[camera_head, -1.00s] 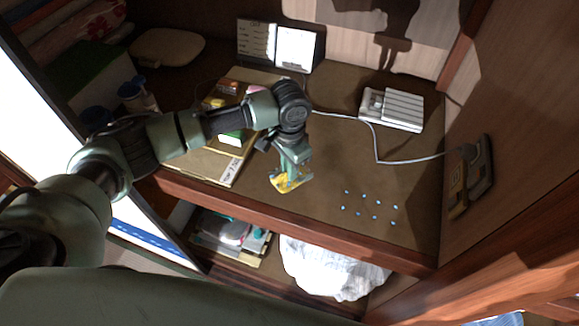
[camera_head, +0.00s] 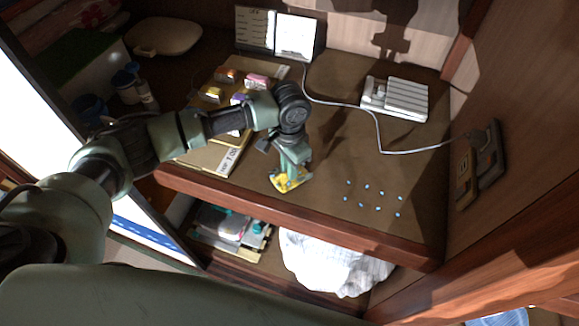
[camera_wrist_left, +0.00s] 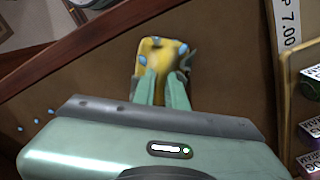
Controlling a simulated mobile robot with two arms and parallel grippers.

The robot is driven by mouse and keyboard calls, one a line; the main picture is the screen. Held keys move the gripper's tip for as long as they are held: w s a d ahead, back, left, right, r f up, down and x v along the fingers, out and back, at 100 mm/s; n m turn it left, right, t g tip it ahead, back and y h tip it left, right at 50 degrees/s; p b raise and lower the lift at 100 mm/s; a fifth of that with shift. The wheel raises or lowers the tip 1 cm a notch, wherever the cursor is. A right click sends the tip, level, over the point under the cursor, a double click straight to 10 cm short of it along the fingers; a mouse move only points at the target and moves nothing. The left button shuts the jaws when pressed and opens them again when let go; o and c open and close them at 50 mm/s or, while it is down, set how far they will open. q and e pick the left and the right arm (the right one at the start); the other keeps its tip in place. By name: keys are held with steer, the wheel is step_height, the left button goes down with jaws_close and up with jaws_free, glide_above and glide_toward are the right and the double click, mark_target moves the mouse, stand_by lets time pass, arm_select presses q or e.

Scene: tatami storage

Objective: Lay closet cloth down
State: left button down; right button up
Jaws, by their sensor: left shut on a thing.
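A small yellow cloth (camera_head: 288,183) with bluish spots is at the tips of my left gripper (camera_head: 292,170), over the front part of the brown shelf board (camera_head: 330,200). In the left wrist view the two green fingers (camera_wrist_left: 163,90) are shut on the near end of the yellow cloth (camera_wrist_left: 155,57), and the rest of it extends beyond them. Whether its lower side touches the board is hard to tell. My right gripper is in neither view.
Several small blue dots (camera_head: 366,186) mark the board to the right of the cloth. A cardboard tray (camera_head: 222,165) with small coloured boxes lies to the left. A white power strip (camera_head: 395,98) with a cable lies at the back right. White fabric (camera_head: 320,262) sits on the lower shelf.

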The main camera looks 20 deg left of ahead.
arm_select(q)
steer(key=shift+f, duration=0.15)
steer(key=c, duration=1.4)
jaws_free()
steer(key=shift+o, duration=0.2)
